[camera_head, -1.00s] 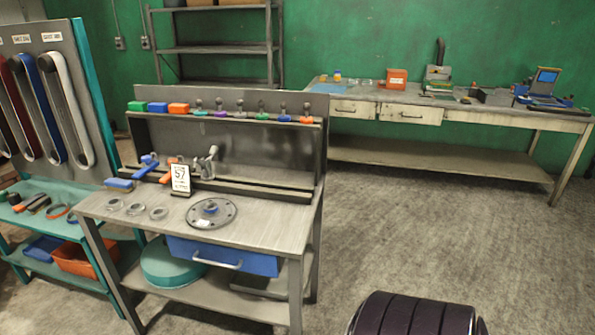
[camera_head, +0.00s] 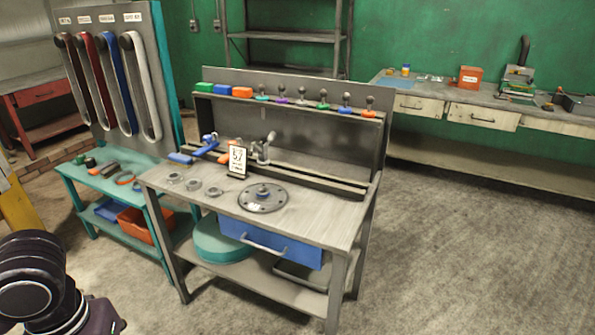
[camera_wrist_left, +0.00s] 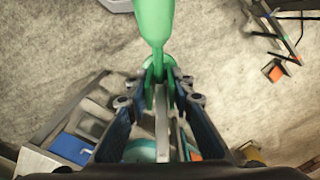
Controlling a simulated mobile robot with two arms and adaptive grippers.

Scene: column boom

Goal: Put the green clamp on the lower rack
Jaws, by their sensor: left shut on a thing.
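A green clamp (camera_wrist_left: 153,25) is held in my left gripper (camera_wrist_left: 160,92) in the left wrist view. The fingers are shut on it, and its pale green handle sticks out past them toward the top of the picture. In the head view neither gripper nor the green clamp shows. On the grey workbench, a low dark rack (camera_head: 310,180) runs along the back under the upper shelf. A blue clamp (camera_head: 205,146), an orange clamp (camera_head: 226,155) and a grey clamp (camera_head: 263,149) sit at its left part; its right part looks bare.
The upper shelf (camera_head: 290,104) carries coloured blocks and several knobs. A number card (camera_head: 237,161), metal rings and a round flange (camera_head: 262,198) lie on the benchtop. Open floor (camera_head: 450,250) lies to the right.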

